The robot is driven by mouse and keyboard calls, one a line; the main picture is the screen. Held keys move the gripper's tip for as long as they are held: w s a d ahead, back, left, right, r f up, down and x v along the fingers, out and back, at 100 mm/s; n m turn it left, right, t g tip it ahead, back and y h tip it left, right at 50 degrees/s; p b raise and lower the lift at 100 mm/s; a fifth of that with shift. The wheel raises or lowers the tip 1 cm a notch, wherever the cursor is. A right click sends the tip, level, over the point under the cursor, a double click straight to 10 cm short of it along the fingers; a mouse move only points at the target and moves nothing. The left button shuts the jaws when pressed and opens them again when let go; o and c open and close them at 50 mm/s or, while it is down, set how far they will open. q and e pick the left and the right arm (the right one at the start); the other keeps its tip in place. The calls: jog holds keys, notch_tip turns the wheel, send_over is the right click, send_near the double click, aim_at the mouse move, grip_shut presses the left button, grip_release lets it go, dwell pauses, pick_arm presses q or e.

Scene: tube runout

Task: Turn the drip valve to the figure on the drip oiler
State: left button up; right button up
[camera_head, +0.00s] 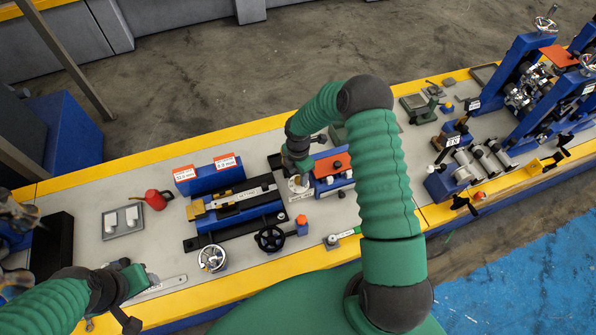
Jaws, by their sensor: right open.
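My right arm reaches over the bench, and its dark gripper (298,172) points down, open, over a small pale fitting (300,187) with a white label at its base. This looks like the drip oiler. The gripper covers its top, so I cannot make out the drip valve or read the figure. I cannot tell whether the fingers touch it. My left gripper (132,296) is low at the lower left, over the bench's front edge beside a steel rule (163,286), away from the fitting. Its fingers are not clear.
A blue fixture with a black handwheel (270,238) and a chrome handwheel (212,258) stands left of the fitting. A blue block with an orange top (333,164) is close on its right. A red oil can (153,199) and grey tray (123,221) are farther left.

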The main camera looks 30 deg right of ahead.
jog(key=shift+f, duration=0.1)
jog(key=shift+f+b, duration=0.75)
jog(key=shift+f, duration=0.25)
jog(key=shift+r, duration=0.1)
grip_shut()
jog(key=shift+w+f+m+b, duration=0.1)
jog(key=shift+f+m+b, duration=0.1)
jog(key=shift+m, duration=0.4)
jog(key=shift+f+m+b, duration=0.1)
jog(key=shift+m+b, duration=0.05)
jog(key=shift+m, duration=0.45)
jog(key=m, duration=0.6)
jog(key=shift+r+b, duration=0.15)
jog(key=shift+b, duration=0.2)
jog(key=shift+c, duration=1.3)
grip_release()
jog(key=shift+r+m, duration=0.1)
jog(key=shift+m, duration=0.4)
jog(key=o, duration=0.3)
jog(key=shift+w, duration=0.1)
jog(key=shift+o, duration=0.2)
jog(key=shift+d, duration=0.1)
